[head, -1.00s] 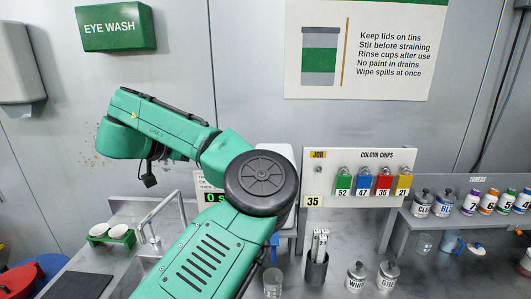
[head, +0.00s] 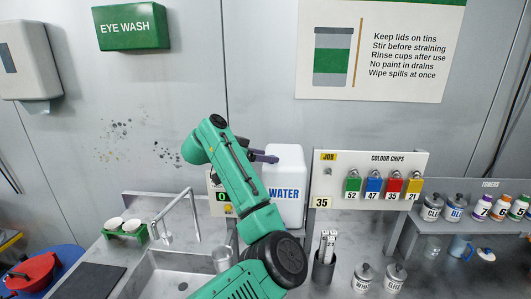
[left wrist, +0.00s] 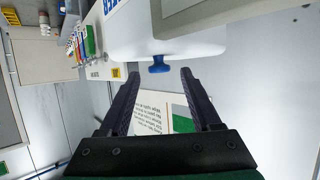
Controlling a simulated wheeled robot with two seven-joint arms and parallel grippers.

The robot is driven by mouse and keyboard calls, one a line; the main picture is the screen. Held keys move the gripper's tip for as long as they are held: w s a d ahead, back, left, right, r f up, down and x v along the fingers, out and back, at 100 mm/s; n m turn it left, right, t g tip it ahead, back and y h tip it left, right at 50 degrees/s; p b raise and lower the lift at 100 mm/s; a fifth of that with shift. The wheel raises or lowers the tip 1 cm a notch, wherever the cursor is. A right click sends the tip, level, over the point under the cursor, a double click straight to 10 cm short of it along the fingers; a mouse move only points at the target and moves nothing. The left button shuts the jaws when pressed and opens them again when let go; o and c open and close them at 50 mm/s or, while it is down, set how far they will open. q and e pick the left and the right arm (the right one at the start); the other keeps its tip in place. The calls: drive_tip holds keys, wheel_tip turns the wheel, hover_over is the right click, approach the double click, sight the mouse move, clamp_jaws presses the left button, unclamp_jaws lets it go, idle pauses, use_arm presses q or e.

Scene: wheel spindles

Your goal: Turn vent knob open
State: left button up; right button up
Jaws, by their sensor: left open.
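The white water container (head: 290,200) stands on the counter behind my left arm in the head view. Its white body (left wrist: 165,42) also shows along the upper part of the left wrist view. A blue knob (left wrist: 159,66) sticks out from the container there; in the head view the knob is hidden. My left gripper (head: 265,157) is beside the container's top in the head view. In the left wrist view its fingers (left wrist: 159,75) are open and empty, with the knob centred in line with the gap, near the tips. My right gripper is out of view.
The colour chips board (head: 370,182) stands just right of the container. A sink (head: 170,268) with a tap (head: 165,225) lies left of my arm. A holder (head: 324,270) with sticks and small tins (head: 364,278) stand at the front right.

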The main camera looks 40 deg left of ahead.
use_arm(q)
drive_tip(key=shift+w+d+f, duration=0.1)
drive_tip(key=shift+w+f, duration=0.05)
drive_tip(key=shift+w, duration=0.25)
drive_tip(key=shift+s, duration=0.1)
clamp_jaws()
